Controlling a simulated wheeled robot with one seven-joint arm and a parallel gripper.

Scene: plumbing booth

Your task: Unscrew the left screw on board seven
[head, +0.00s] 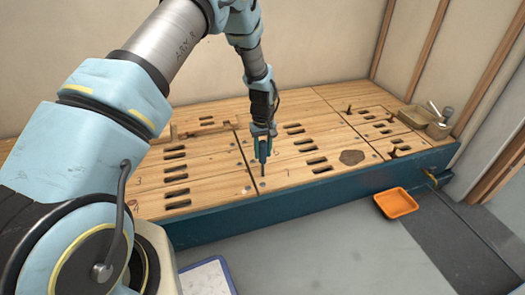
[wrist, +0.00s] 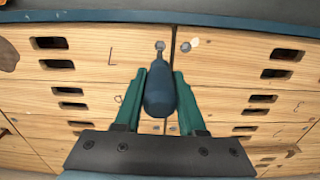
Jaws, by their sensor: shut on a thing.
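My gripper (head: 263,147) is shut on a screwdriver with a dark blue handle (wrist: 160,90). The screwdriver points down, its thin shaft (head: 263,172) reaching the left front corner of board seven (head: 315,173), which carries a "7" mark. The wrist view shows the bench turned round, with the mark left of the seam (wrist: 172,65). There the left screw (wrist: 160,46) is a grey round head just beyond the handle. The handle hides most of the shaft, so I cannot tell whether the tip touches the screw.
Another screw (wrist: 185,47) sits across the seam on the neighbouring board, beside a pale mark. Slotted boards cover the bench. A dark stain (head: 352,157) lies to the right. An orange tray (head: 397,203) is beyond the bench's front edge, and a metal fixture (head: 430,119) stands at far right.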

